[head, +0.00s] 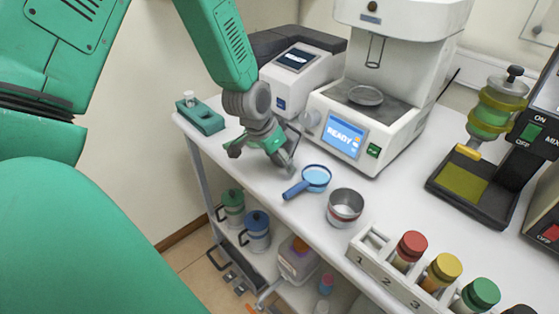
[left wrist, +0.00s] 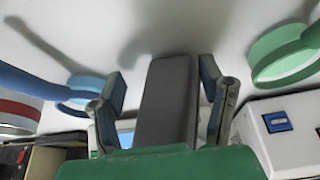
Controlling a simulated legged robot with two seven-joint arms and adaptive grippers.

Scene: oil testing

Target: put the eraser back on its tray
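My left gripper (head: 262,155) hangs low over the white bench in the head view, close to its front edge. In the left wrist view its two fingers (left wrist: 163,75) are apart. A long dark grey block (left wrist: 168,95), which looks like the eraser, lies between them, with a gap at the left finger and a narrower one at the right. Its near end is hidden by the green gripper body. In the head view the gripper largely hides this block. A small green holder (head: 200,117) with a white knob stands at the bench's left end; I cannot tell if it is the eraser's tray. My right gripper is not in view.
A blue magnifier (head: 314,179) and a metal bowl (head: 345,207) lie right of the gripper. A green ring (left wrist: 280,55) shows in the left wrist view. White machines (head: 365,125) stand behind. A tube rack (head: 377,267) is at the front right.

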